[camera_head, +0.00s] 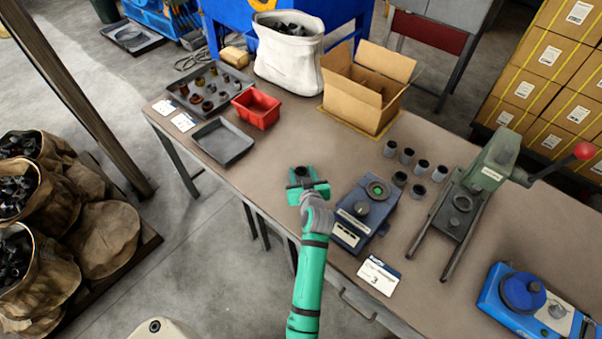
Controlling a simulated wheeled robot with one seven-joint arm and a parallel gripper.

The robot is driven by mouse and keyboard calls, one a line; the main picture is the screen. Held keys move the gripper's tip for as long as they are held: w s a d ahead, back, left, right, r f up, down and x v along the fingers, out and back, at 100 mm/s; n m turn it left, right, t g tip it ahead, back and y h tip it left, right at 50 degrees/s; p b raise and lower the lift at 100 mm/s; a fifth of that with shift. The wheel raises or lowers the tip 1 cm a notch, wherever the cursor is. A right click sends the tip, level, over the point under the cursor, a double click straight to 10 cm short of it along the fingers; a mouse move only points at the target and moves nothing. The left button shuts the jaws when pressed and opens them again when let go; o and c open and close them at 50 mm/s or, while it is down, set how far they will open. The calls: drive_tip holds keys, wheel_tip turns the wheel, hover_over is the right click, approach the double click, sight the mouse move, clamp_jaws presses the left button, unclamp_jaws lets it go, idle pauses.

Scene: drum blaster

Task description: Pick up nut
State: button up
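My green gripper (303,178) is over the front part of the brown workbench (270,165), left of the blue device. A small dark shape shows at its far side, but I cannot tell whether it is held or part of the gripper. Whether the fingers are open or shut is too small to see. I cannot tell for certain which piece is the nut. Several small brown and dark metal pieces (208,105) lie in a grey tray (230,78) at the far left. Several grey hollow cylinders (407,156) stand upright right of the gripper, apart from it.
A blue device (363,212) with a round top stands just right of my gripper. Behind are an empty dark tray (222,142), a red bin (256,107), a white sack (289,62) and an open cardboard box (362,95). A lever press (468,190) stands right.

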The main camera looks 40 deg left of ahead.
drive_tip(key=c, duration=0.7)
drive_tip(key=shift+c, duration=0.2)
